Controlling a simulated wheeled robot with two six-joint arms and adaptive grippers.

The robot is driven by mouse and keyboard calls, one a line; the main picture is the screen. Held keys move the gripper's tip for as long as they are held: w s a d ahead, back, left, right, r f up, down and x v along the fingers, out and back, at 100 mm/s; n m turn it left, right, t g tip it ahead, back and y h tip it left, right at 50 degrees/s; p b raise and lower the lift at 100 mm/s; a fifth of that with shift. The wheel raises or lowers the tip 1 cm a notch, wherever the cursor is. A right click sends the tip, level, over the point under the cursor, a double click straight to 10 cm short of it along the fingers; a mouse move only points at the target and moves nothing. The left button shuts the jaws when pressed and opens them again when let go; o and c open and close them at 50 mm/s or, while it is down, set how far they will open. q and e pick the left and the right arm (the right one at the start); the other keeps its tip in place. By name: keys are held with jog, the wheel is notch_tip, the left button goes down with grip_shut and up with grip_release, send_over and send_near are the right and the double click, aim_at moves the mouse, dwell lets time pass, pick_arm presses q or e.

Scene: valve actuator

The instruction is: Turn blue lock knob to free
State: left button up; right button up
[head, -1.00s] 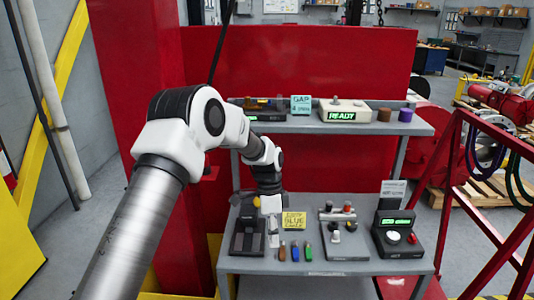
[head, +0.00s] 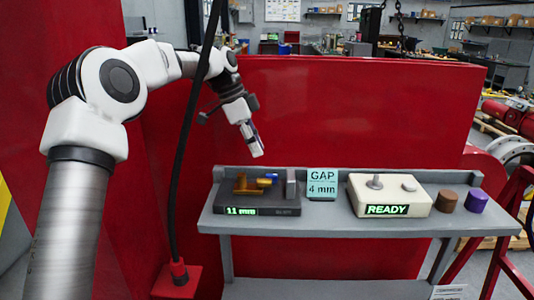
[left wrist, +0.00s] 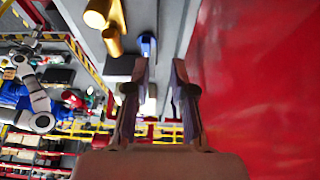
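The blue lock knob (head: 271,177) is a small blue piece on the dark device (head: 285,210) whose display reads "11 mm", on the upper shelf. A blue piece, likely the same knob, shows in the left wrist view (left wrist: 148,44), beyond and between my fingers. Brass-coloured parts (head: 243,187) sit left of the knob; in the left wrist view brass cylinders (left wrist: 97,14) show at the top. My left gripper (head: 257,153) hangs above the device, apart from it. Its two fingers are parted and empty in the left wrist view (left wrist: 158,70). My right gripper is not in view.
A "GAP 4 mm" card (head: 322,184) stands right of the device. Beyond it are a cream "READY" box (head: 390,195), a brown cylinder (head: 447,201) and a purple one (head: 475,201). A black cable (head: 185,160) hangs at left. A red panel (head: 370,110) stands behind the shelf.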

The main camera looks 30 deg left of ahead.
aim_at(270, 175)
pick_arm(q)
jog(key=d+f, duration=0.1)
jog(key=s+d+p, duration=0.1)
jog(key=d+f, duration=0.1)
jog(key=d, duration=0.1)
jog(key=shift+s+d+f+p, duration=0.1)
jog(key=shift+s+f+p, duration=0.2)
jog(key=shift+f+p, duration=0.1)
jog(key=f, duration=0.1)
jog(key=w+f, duration=0.1)
jog(key=f, duration=0.1)
jog(key=shift+w+a+f, duration=0.1)
jog(key=shift+w+a, duration=0.15)
jog(key=shift+a, duration=0.05)
jog(key=shift+w+f, duration=0.1)
jog(key=shift+d+r, duration=0.1)
jog(key=shift+r, duration=0.1)
grip_shut()
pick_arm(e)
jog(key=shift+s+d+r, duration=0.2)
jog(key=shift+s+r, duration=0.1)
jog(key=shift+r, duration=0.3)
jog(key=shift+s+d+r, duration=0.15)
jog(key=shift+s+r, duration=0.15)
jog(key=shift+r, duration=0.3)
